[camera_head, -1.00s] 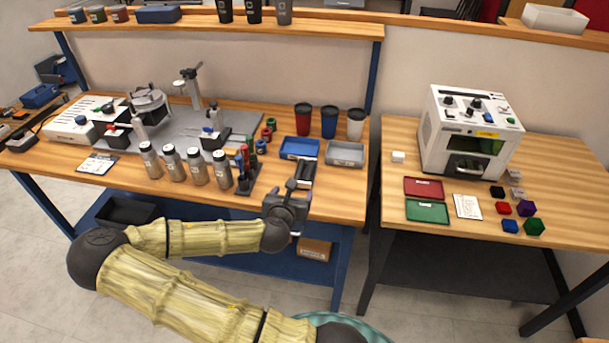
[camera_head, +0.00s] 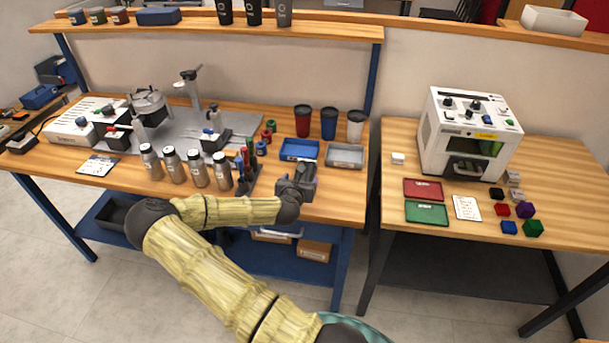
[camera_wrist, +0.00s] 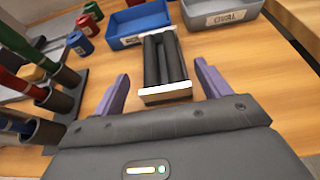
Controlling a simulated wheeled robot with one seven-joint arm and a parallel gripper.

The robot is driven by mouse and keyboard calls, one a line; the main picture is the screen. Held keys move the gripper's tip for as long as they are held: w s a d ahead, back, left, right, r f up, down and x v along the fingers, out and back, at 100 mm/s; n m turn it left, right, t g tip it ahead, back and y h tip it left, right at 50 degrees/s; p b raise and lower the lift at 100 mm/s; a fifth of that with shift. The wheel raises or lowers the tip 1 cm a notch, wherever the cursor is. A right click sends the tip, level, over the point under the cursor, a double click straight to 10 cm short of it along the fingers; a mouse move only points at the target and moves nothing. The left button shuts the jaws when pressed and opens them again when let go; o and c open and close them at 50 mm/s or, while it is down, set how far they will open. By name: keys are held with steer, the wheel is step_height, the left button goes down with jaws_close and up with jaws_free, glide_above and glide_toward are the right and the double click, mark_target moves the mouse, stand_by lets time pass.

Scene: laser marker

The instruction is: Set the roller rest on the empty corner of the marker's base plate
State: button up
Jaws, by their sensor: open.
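The roller rest (camera_wrist: 165,60) shows in the wrist view as dark parallel rollers between pale end plates, lying on the wooden bench. My gripper (camera_wrist: 162,72) is open, its two purple fingers spread to the left and right of the rest's near end. There is visible space between each finger and the rest, and nothing is held. In the head view my gripper (camera_head: 300,178) is over the bench's front right part and largely hides the rest. The marker's grey base plate (camera_head: 243,124) lies farther back and left, carrying a round chuck, a column and a small clamp unit.
A blue tray (camera_wrist: 138,24) and a grey tray labelled OVAL (camera_wrist: 222,10) lie just beyond the rest. A tool holder (camera_wrist: 62,105) with coloured handles stands close on the left. Several steel bottles (camera_head: 197,168) stand before the plate. Small coloured spools (camera_wrist: 83,42) lie left of the blue tray.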

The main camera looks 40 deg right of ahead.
mark_target(303, 179)
steer(key=shift+d, duration=0.1)
steer(key=x, duration=0.5)
steer(key=shift+p, duration=0.4)
stand_by(0.3)
steer(key=c, duration=1.6)
step_height(303, 179, up, 10)
steer(key=shift+d, duration=0.1)
